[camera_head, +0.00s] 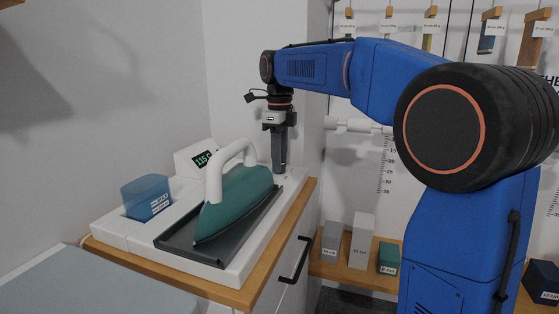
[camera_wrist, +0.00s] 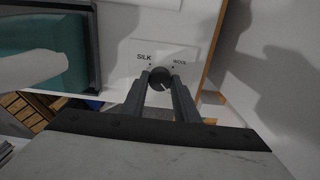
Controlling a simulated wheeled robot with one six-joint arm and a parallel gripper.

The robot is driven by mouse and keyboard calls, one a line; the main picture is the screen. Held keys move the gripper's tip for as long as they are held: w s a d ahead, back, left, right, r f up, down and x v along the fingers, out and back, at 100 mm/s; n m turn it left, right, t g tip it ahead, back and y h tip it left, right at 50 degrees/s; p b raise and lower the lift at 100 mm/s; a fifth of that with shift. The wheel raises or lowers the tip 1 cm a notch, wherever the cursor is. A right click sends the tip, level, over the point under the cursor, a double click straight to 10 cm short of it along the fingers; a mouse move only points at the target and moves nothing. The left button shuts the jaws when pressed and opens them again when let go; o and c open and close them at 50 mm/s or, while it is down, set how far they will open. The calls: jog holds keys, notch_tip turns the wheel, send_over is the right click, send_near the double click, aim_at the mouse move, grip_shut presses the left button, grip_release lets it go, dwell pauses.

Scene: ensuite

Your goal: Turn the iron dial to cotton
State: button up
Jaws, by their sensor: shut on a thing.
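In the wrist view the dial (camera_wrist: 160,76) is a small dark round knob on a white panel (camera_wrist: 186,49). The panel shows the words SILK at upper left of the knob and WOOL at upper right. No cotton label is visible. A pale mark shows on the knob's lower right. My gripper (camera_wrist: 161,82) is shut on the dial, one finger on each side. In the head view my gripper (camera_head: 279,165) points straight down at the far end of the white base, and hides the dial. The teal iron (camera_head: 238,203) with a white handle rests on a dark tray beside it.
The dark tray (camera_head: 183,246) sits on the white base (camera_head: 128,229) on a wooden counter (camera_head: 238,294). A display (camera_head: 203,159) reading about 115 and a blue water container (camera_head: 147,197) stand at left. A wall rises close behind my gripper. Labelled blocks stand on a low shelf at right.

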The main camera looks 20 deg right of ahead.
jog(key=o, duration=1.1)
jog(key=shift+c, duration=0.2)
notch_tip(320, 180, up, 18)
jog(key=shift+f, duration=0.25)
jog(key=s+d+f+n+t, duration=0.2)
jog(key=s+d+f+n, duration=0.1)
jog(key=s+f+n, duration=0.9)
jog(key=s+d+f+n+t, duration=0.2)
jog(key=s+d+f+n, duration=0.2)
jog(key=s+f+n, duration=0.9)
jog(key=s+f, duration=0.8)
jog(key=f, duration=0.5)
jog(key=shift+s+t, duration=0.35)
jog(key=shift+t, duration=0.05)
